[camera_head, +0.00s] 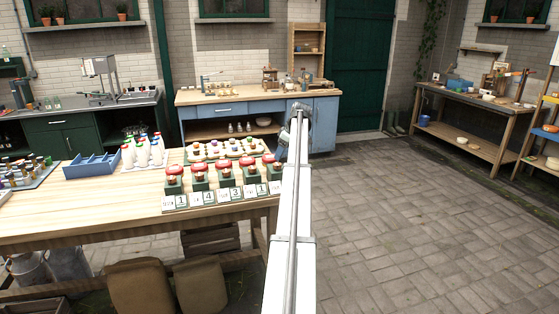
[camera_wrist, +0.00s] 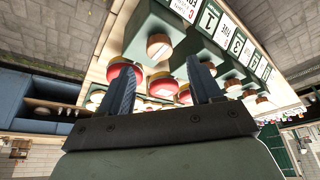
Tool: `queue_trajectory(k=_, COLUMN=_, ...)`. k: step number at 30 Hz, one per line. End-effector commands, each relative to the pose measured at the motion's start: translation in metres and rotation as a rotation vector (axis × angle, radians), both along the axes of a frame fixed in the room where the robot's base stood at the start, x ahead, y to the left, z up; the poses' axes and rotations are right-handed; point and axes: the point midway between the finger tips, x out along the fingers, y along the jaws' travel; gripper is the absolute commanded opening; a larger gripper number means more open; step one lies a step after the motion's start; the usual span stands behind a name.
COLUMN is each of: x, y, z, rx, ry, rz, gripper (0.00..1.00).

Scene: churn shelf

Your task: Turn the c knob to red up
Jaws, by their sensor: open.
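Several dark green boxes with red-topped parts stand in a row at the table's front right in the head view; the rightmost red top (camera_head: 271,160) is closest to my gripper (camera_head: 284,143). In the wrist view the nearest green box (camera_wrist: 153,22) bears a round wooden knob (camera_wrist: 159,47). A card (camera_wrist: 183,8) with red lettering, perhaps a C, is beside it; I cannot tell for sure which knob is c. My gripper (camera_wrist: 164,78) is open, with nothing visibly held. Its fingers appear apart from the knob; the depth is unclear.
White number cards (camera_head: 208,197) line the table's front edge. A tray of small coloured items (camera_head: 225,149) lies behind the boxes. White bottles (camera_head: 142,153) and a blue divided bin (camera_head: 92,165) stand to the left. The floor at right is clear.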

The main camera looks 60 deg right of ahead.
Motion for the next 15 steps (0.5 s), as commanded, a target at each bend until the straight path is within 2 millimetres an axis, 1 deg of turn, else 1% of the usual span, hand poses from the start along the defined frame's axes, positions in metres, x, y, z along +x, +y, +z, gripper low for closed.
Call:
queue_trajectory(k=1, x=-0.005, y=-0.001, z=0.011, rx=-0.001, ry=-0.001, rz=-0.001, gripper=0.64)
queue_trajectory(k=3, x=-0.010, y=-0.001, z=0.024, rx=-0.001, ry=-0.001, rz=-0.002, gripper=0.64)
queue_trajectory(k=9, x=-0.022, y=-0.001, z=0.054, rx=-0.001, ry=0.000, rz=0.000, gripper=0.64)
queue_trajectory(k=15, x=-0.029, y=-0.001, z=0.070, rx=0.000, ry=0.000, rz=0.000, gripper=0.64)
